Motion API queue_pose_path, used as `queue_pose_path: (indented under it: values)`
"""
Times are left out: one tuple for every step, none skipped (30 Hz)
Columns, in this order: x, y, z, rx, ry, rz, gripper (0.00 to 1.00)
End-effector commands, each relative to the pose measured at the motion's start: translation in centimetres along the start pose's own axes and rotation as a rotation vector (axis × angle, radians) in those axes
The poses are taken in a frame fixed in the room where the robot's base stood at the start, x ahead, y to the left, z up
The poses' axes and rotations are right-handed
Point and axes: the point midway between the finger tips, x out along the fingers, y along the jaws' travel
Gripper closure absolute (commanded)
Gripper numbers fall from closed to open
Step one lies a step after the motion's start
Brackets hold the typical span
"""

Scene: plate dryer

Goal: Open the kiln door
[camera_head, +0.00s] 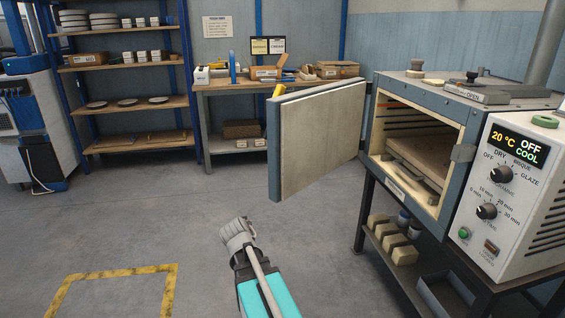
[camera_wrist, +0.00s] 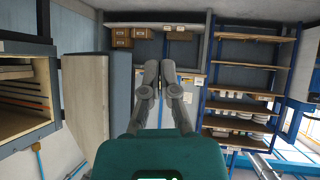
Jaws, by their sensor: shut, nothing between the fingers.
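The kiln (camera_head: 425,100) stands at the right, with its front opening exposed and a shelf slab inside. Its door (camera_head: 325,140) is swung wide open to the left, with its pale inner face showing. A yellow handle (camera_head: 278,91) pokes up by the door's outer edge. My gripper (camera_head: 236,228) is in front of and below the door, apart from it. In the wrist view my gripper (camera_wrist: 158,72) is shut and empty. That view also shows the door (camera_wrist: 86,95) left of the fingers and the kiln opening (camera_wrist: 24,105) at the far left.
The control panel (camera_head: 505,190) reads 20 °C, OFF, COOL. Blocks sit on the stand (camera_head: 375,245) below the kiln. A workbench (camera_head: 225,87) and shelf rack (camera_head: 120,65) stand behind. The floor (camera_head: 130,220) around a yellow marking is clear.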

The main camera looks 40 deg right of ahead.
Motion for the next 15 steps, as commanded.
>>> queue_pose_path:
  values:
    - [0.6, 1.4, -1.8, 0.022, 0.061, 0.012, 1.0]
    - [0.8, 2.2, -2.7, 0.034, 0.098, 0.017, 1.0]
    - [1.0, 3.1, -3.9, 0.048, 0.148, 0.02, 1.0]
    - [1.2, 3.8, -4.8, 0.057, 0.184, 0.022, 1.0]
    - [1.3, 4.5, -5.7, 0.065, 0.22, 0.022, 1.0]
    - [1.5, 5.4, -6.8, 0.075, 0.266, 0.021, 1.0]
    - [1.6, 6.1, -7.6, 0.082, 0.301, 0.018, 1.0]
    - [1.6, 6.7, -8.4, 0.086, 0.335, 0.015, 1.0]
    - [1.6, 7.6, -9.4, 0.092, 0.378, 0.009, 1.0]
    - [1.6, 8.2, -10.2, 0.095, 0.411, 0.002, 1.0]
    - [1.6, 8.8, -10.9, 0.098, 0.442, -0.004, 1.0]
    - [1.6, 9.6, -11.8, 0.099, 0.482, -0.015, 1.0]
    - [1.5, 10.2, -12.5, 0.099, 0.511, -0.024, 1.0]
    - [1.5, 10.7, -13.1, 0.097, 0.539, -0.035, 1.0]
    - [1.4, 11.4, -13.8, 0.096, 0.574, -0.05, 1.0]
